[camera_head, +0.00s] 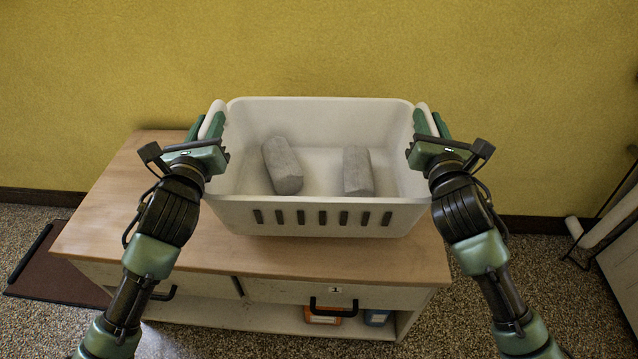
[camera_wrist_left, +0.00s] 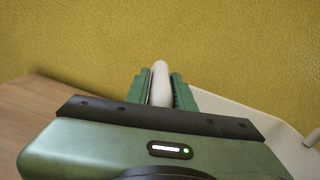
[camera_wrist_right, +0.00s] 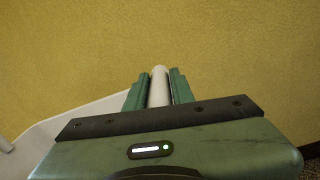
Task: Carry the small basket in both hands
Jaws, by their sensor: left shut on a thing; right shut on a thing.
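The small basket (camera_head: 320,218) is white with a row of dark slots in its front wall. It is level, over the wooden top of a low cabinet; whether it touches the top is hard to tell. Two grey rolls, a left one (camera_head: 282,166) and a right one (camera_head: 357,172), lie inside it. My left gripper (camera_head: 213,125) is shut on the basket's left handle, which shows between the fingers in the left wrist view (camera_wrist_left: 160,84). My right gripper (camera_head: 428,125) is shut on the right handle, seen in the right wrist view (camera_wrist_right: 159,87).
The low cabinet (camera_head: 110,222) has a wooden top, drawers with black handles, and an open shelf holding an orange item (camera_head: 323,315) and a blue one (camera_head: 377,318). A yellow wall (camera_head: 320,45) stands close behind. A dark mat (camera_head: 55,270) lies left; a dark-framed object (camera_head: 612,225) stands right.

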